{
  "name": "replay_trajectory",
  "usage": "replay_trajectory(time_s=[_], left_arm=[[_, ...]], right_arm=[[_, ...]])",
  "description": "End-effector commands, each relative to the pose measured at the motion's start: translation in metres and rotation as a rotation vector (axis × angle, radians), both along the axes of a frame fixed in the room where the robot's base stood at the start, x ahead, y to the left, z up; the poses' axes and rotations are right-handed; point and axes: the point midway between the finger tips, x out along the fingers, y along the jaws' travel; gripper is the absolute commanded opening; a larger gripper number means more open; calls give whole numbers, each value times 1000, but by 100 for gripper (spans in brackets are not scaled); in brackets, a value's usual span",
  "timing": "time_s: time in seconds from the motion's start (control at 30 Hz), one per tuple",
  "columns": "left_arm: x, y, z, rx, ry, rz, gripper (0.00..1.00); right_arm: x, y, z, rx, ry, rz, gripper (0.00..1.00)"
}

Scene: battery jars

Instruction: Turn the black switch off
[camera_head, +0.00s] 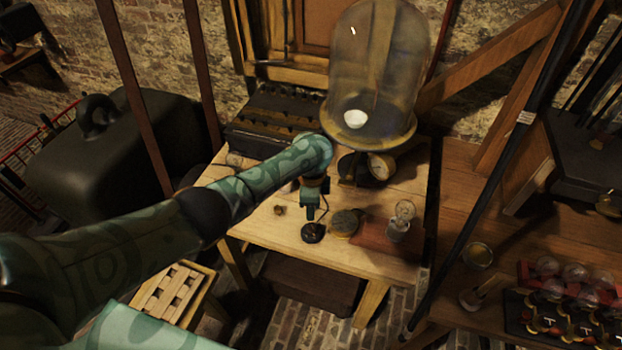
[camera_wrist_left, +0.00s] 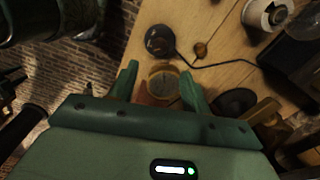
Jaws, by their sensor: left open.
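A small round black switch (camera_head: 312,233) stands near the front of the light wooden table, with a dark cable running from it. It also shows at the top middle of the left wrist view (camera_wrist_left: 160,41). My left gripper (camera_head: 311,208) points down over the table close to the switch. In the left wrist view my gripper (camera_wrist_left: 159,76) is open, with its two green fingers apart. A round brass-rimmed disc (camera_wrist_left: 163,85) appears between the fingers, and the switch lies beyond the fingertips. I cannot tell the switch's setting. My right gripper is not in view.
Beside the switch are the brass disc (camera_head: 345,222), a reddish block (camera_head: 378,240) and a bulb (camera_head: 404,211). A glass bell jar (camera_head: 378,70) and a gauge (camera_head: 381,166) stand behind. A slatted crate (camera_head: 172,290) is at the left front. A shelf with glassware is at right.

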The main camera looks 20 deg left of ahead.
Motion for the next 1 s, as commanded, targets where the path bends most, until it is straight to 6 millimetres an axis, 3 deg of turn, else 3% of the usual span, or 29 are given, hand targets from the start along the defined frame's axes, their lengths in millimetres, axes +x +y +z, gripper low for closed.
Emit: replay_trajectory(time_s=[0.03,0.1,0.3,0.9,1.0], left_arm=[[0,0,20,-2,-2,0,48],[0,0,35,-2,-2,-1,48],[0,0,62,-1,0,1,48],[0,0,67,1,1,0,48],[-3,1,59,-3,4,14,48]], right_arm=[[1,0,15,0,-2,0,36],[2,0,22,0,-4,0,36],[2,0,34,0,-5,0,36],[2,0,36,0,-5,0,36],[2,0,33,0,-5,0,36]])
